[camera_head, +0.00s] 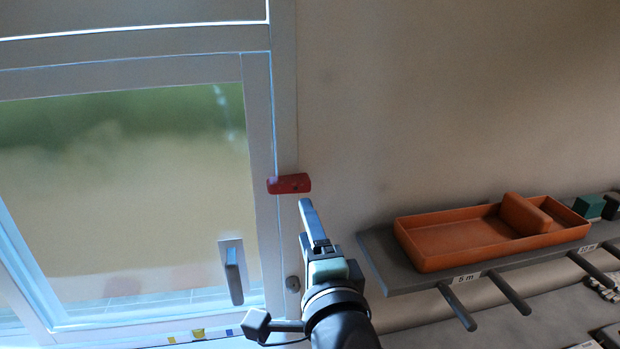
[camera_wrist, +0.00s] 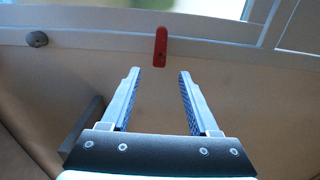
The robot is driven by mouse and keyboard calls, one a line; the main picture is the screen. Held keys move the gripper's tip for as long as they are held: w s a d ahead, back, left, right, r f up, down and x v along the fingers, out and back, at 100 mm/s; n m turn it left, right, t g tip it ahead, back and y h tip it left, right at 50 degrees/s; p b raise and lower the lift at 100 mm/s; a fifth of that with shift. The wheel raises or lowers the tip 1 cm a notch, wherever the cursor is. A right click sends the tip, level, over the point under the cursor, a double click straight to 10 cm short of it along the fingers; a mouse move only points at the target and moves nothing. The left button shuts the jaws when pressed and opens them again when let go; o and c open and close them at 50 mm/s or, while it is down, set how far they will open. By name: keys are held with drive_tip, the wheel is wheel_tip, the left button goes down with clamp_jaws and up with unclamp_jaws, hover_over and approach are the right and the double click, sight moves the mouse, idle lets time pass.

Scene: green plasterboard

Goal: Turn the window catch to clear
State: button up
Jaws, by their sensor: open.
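The window catch (camera_head: 289,184) is a small red bar on the right frame of the window. In the head view it lies about level, reaching across the gap between the sash and the fixed frame. In the wrist view the red catch (camera_wrist: 160,45) stands just beyond my fingertips, roughly midway between them. My gripper (camera_head: 307,203) is just below the catch in the head view. Its two fingers (camera_wrist: 159,72) are open with nothing between them, apart from the catch. The window sash (camera_head: 258,150) appears shut against the frame.
A grey window handle (camera_head: 234,272) sits lower on the sash. A small grey knob (camera_head: 292,283) is on the frame. To the right, a grey shelf (camera_head: 385,262) with pegs carries an orange tray (camera_head: 425,262) and a green block (camera_head: 588,206). The wall above the shelf is clear.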

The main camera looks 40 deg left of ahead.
sight(295, 188)
drive_tip(key=p+x, duration=0.3)
drive_tip(key=x, duration=0.8)
drive_tip(key=shift+w+a+p, duration=0.1)
drive_tip(key=shift+w+p, duration=0.15)
drive_tip(key=shift+p, duration=0.1)
clamp_jaws()
